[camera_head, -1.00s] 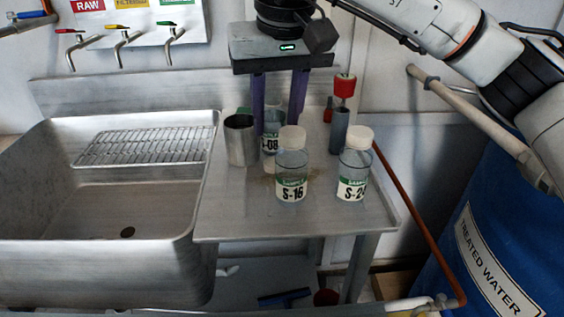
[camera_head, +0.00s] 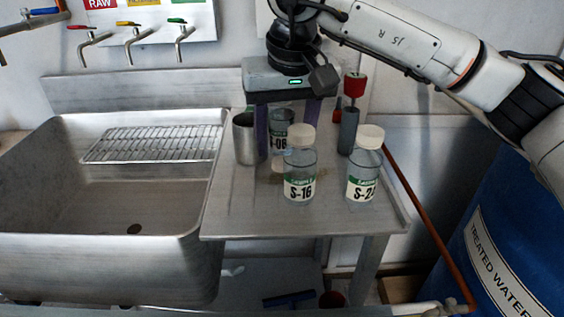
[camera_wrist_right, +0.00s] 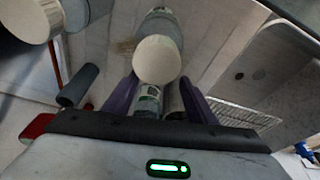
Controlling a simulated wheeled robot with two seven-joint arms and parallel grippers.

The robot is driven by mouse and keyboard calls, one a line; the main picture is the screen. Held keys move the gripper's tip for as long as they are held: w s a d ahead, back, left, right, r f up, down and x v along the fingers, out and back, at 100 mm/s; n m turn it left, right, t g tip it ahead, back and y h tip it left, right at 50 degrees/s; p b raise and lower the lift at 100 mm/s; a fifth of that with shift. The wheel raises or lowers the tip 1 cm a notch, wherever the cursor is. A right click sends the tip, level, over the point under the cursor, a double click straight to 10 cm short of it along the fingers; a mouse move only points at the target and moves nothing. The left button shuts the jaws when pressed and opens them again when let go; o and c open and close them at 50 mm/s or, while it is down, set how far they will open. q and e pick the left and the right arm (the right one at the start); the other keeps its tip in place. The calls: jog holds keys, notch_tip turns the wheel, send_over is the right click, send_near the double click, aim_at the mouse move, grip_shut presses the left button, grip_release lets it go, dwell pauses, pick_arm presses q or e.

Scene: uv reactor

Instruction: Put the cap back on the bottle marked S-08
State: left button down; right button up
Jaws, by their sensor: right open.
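The S-08 bottle (camera_head: 279,142) stands at the back of the steel drainboard, partly hidden behind bottle S-16. No cap shows on it, though its top is hard to see under my gripper. A small pale piece (camera_head: 278,165), perhaps the loose cap, shows low in front of it. My right gripper (camera_head: 284,130) points down with its purple fingers apart, one on each side of the S-08 bottle. In the right wrist view the bottle's label (camera_wrist_right: 149,93) shows between the open fingers. I cannot tell if they touch it. My left gripper is out of view.
Capped bottles S-16 (camera_head: 300,165) and S-24 (camera_head: 364,172) stand in front. The sink (camera_head: 110,255) lies left. The drainboard's front (camera_head: 300,225) is clear.

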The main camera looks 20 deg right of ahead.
aim_at(282, 161)
jog(key=x, duration=0.4)
jog(key=shift+w+d+b, duration=0.1)
jog(key=shift+w+b, duration=0.1)
jog(key=shift+b, duration=0.1)
jog(key=shift+w+f, duration=0.15)
jog(key=shift+f, duration=0.25)
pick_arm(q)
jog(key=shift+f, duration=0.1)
pick_arm(e)
jog(key=c, duration=1.1)
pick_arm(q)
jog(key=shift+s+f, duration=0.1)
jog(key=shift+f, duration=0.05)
pick_arm(e)
jog(key=shift+r, duration=0.15)
